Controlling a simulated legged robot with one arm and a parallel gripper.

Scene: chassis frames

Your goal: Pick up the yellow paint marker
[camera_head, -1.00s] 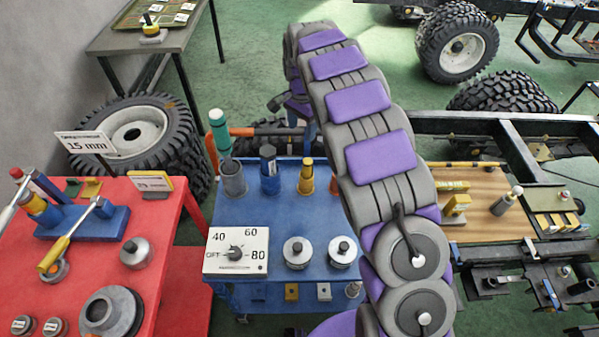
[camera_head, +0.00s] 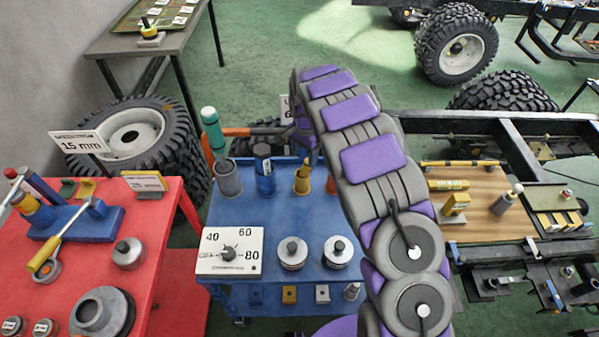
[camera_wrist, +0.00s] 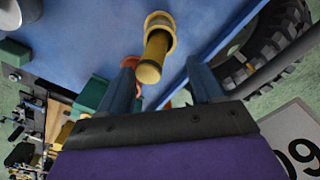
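A yellow marker-like cylinder (camera_head: 302,180) stands upright in a wider yellow holder at the back of the blue bench (camera_head: 290,216). In the wrist view the yellow cylinder (camera_wrist: 154,58) points up toward the camera, its holder ring beyond it. My gripper (camera_wrist: 161,64) is open, with one blue finger on each side of the cylinder and a gap on both sides. In the head view my gripper (camera_head: 307,147) is just above and behind the cylinder, partly hidden by my purple-padded arm.
A grey cup with a green-topped tool (camera_head: 211,130) and a dark blue cylinder (camera_head: 265,172) stand to the left. A dial box (camera_head: 230,251) and round weights are in front.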

